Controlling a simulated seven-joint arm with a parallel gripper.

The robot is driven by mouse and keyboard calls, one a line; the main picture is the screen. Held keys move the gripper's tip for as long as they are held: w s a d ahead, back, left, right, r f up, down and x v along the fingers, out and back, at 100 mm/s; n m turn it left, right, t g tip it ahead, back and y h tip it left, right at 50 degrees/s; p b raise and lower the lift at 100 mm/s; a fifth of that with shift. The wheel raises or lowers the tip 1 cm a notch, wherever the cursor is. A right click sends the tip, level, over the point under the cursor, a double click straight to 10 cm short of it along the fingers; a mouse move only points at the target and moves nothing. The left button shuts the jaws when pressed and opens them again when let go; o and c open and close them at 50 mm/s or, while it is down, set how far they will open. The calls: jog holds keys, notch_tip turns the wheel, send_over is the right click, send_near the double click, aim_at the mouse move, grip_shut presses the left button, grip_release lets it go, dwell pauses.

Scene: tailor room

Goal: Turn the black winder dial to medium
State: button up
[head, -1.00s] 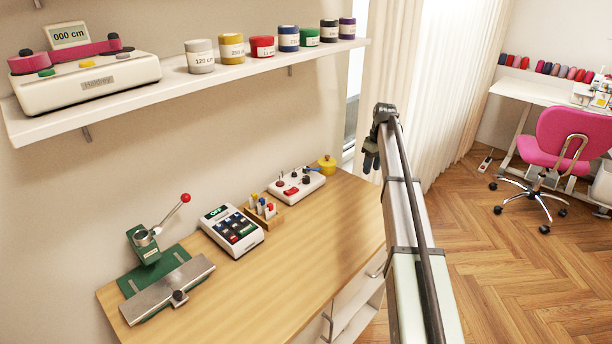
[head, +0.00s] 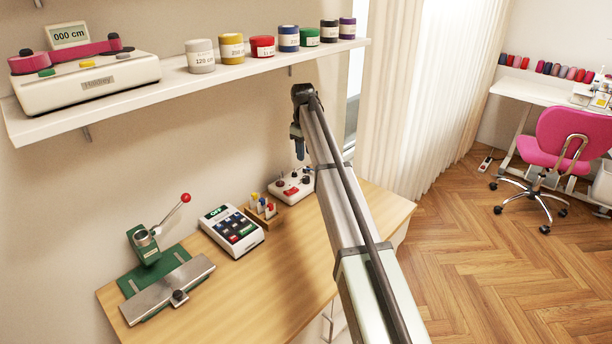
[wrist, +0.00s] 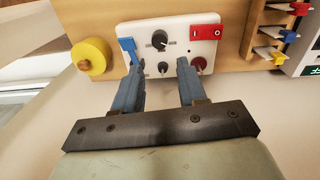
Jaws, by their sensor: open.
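The winder (head: 291,186) is a small white box at the back right of the wooden table, partly hidden by my arm in the head view. In the wrist view its white panel (wrist: 182,28) carries the round black dial (wrist: 160,39) with a light pointer mark; the setting it points to is too small to read. My gripper (wrist: 162,62) is open and empty. Its two blue-grey fingers appear on either side of and below the dial, apart from it. In the head view my gripper (head: 298,146) hangs above the winder, below the shelf.
On the winder panel are a red switch (wrist: 206,32), a blue part (wrist: 127,45) and small posts. A yellow spool (wrist: 91,57) stands beside it. A wooden rack (head: 264,212), a keypad device (head: 232,231) and a green press (head: 150,262) share the table. A shelf (head: 180,88) hangs above.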

aim_at(306, 177)
jog(key=f, duration=1)
jog(key=shift+w+d+f, duration=0.15)
jog(key=shift+w+f, duration=0.05)
jog(key=shift+f, duration=0.1)
grip_shut()
jog(key=shift+m, duration=0.4)
jog(key=m, duration=1)
jog(key=shift+m, duration=0.4)
